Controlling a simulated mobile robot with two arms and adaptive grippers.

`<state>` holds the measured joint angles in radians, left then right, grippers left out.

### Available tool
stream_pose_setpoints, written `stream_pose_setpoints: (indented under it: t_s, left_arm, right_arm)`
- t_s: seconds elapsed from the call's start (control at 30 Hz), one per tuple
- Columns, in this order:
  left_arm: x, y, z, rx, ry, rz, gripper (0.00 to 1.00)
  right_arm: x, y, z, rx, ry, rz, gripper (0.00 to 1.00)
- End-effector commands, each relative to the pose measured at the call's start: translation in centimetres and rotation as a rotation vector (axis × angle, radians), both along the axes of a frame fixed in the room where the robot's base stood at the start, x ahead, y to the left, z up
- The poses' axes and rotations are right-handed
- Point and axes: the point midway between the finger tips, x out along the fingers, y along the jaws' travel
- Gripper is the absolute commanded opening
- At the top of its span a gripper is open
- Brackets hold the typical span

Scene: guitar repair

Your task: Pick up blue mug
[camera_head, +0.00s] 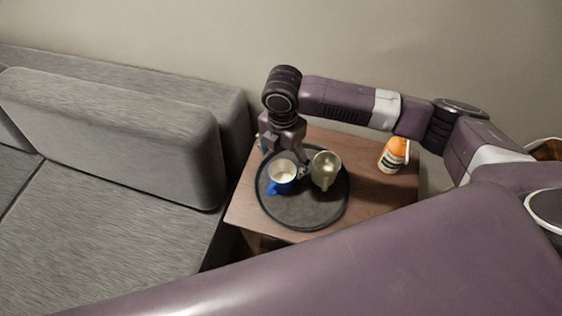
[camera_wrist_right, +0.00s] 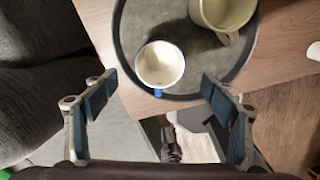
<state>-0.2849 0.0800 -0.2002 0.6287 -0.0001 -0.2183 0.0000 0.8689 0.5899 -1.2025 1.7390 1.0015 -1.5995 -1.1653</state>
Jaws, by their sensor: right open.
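The blue mug (camera_head: 282,174), white inside, stands upright on a dark round tray (camera_head: 305,214) on a small wooden table. In the right wrist view the blue mug (camera_wrist_right: 160,65) shows from above, its blue handle pointing down towards my gripper. My right gripper (camera_head: 285,162) is above the far left part of the tray, by the mug. In the right wrist view my right gripper (camera_wrist_right: 155,95) is open and empty, with the mug ahead of and between its two fingers. My left gripper is not in view.
A beige mug (camera_head: 325,170) stands on the tray just right of the blue mug. An orange and white bottle (camera_head: 393,156) stands at the table's right. A grey sofa (camera_head: 110,215) is on the left, and a wall (camera_head: 200,60) is behind.

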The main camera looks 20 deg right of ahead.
Motion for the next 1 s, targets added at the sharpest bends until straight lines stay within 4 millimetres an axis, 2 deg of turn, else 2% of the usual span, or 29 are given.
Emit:
stream_pose_setpoints:
  t_s: [0.17,0.4,0.53,0.7,0.93,1.0]
  left_arm:
    - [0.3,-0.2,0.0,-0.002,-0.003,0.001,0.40]
    - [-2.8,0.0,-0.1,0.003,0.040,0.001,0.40]
    - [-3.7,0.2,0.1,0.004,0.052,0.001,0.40]
    - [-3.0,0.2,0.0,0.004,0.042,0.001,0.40]
    - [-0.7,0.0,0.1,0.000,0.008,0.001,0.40]
    - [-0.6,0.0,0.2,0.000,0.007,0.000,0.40]
  right_arm:
    - [-0.1,-0.1,-1.2,-0.004,0.005,0.003,0.78]
    - [-0.4,0.1,-3.9,-0.002,0.005,0.002,0.78]
    - [-0.8,0.4,-5.9,-0.004,0.005,0.002,0.78]
    - [-0.6,0.4,-7.6,-0.002,0.000,0.003,0.78]
    - [-0.6,0.4,-7.8,-0.002,0.000,0.003,0.78]
    - [-0.7,0.4,-7.8,-0.002,0.000,0.003,0.72]
